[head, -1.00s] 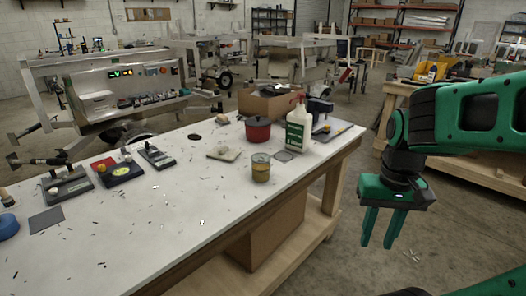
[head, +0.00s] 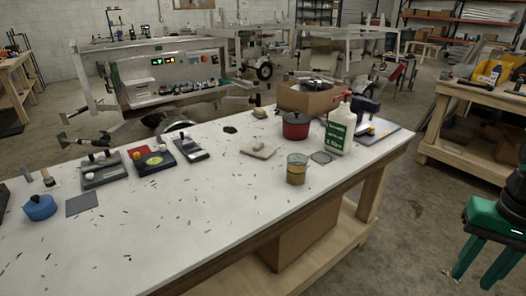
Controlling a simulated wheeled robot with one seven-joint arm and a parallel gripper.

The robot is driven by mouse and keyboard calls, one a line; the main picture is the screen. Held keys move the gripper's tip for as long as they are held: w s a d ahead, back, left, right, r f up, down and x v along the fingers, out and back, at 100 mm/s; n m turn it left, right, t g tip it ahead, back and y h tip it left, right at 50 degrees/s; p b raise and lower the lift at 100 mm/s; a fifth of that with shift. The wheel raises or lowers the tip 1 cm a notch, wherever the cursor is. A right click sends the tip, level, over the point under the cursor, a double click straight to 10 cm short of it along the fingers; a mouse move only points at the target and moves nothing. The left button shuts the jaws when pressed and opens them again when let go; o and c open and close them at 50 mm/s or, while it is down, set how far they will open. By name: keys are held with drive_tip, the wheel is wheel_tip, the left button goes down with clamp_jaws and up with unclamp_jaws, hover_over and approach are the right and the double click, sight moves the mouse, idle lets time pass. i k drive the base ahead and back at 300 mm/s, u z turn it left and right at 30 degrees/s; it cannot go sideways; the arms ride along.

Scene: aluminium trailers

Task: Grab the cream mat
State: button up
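The cream mat (head: 263,155) lies flat on the white workbench (head: 215,205), near the middle of its top. A small pale lump sits on it; I cannot tell what it is. My gripper (head: 472,280) is at the lower right edge of the head view, off the bench's right side and well away from the mat. Its two green fingers point down and stand apart, with nothing between them. Part of the gripper and most of the arm are cut off by the frame.
Right of the mat are a red pot (head: 296,126), a glass jar (head: 297,170), a white-and-green bottle (head: 340,127) and a cardboard box (head: 308,101). Left are dark trays (head: 104,170) and a blue round container (head: 39,208). The bench's front left top is mostly clear, with scattered dark bits.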

sight(259, 150)
drive_tip(key=i, duration=1)
drive_tip(key=u, duration=0.05)
